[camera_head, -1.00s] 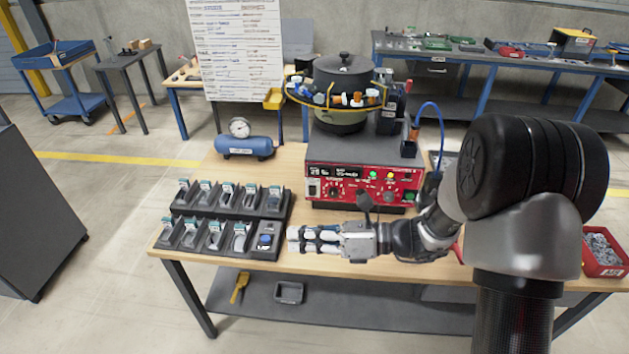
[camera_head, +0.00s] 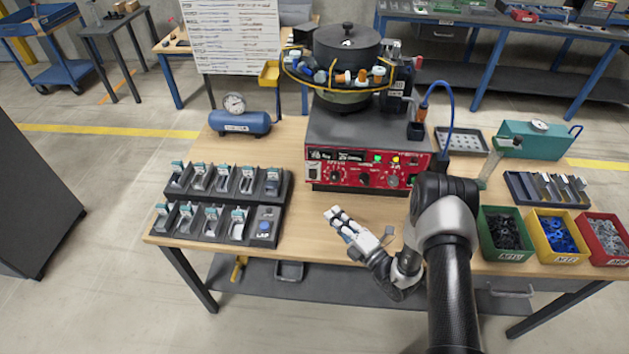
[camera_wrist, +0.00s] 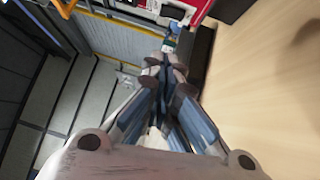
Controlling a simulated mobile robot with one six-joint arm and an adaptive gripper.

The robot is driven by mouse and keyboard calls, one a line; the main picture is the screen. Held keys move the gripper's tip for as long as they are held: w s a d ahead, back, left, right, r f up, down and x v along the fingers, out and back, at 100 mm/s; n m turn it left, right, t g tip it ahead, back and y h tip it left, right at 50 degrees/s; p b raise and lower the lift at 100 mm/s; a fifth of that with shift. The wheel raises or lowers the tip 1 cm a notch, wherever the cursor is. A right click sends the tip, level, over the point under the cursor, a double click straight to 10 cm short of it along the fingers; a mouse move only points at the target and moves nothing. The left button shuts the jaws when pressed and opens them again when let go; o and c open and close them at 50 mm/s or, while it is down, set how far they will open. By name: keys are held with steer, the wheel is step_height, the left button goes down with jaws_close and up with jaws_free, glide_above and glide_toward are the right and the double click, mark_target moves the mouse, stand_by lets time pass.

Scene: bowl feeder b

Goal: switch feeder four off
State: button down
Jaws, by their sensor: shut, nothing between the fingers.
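A bowl feeder stands on the bench in the head view: a dark round bowl (camera_head: 347,85) on a box with a red control panel (camera_head: 365,174). The panel has a pale switch (camera_head: 314,170) at its left end, dark knobs, a lit green lamp (camera_head: 378,158) and a yellow lamp (camera_head: 396,161). Its label is too small to read. My gripper (camera_head: 333,213) is shut and empty, in front of the panel and apart from it, pointing up and left in the picture. In the wrist view the closed fingers (camera_wrist: 166,68) point towards the panel's red edge (camera_wrist: 186,10).
Two dark racks of small modules (camera_head: 228,182) stand left of my gripper, one with a blue button (camera_head: 264,226). Green, yellow and red bins (camera_head: 506,254) stand at the right. A blue air tank (camera_head: 239,123) is at the back left. Bare tabletop lies before the panel.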

mark_target(313, 174)
steer(key=w+d+b+x, duration=0.2)
steer(key=b+x, duration=0.1)
steer(key=x, duration=0.9)
steer(key=shift+w+a+r+b, duration=0.25)
steer(key=shift+b, duration=0.05)
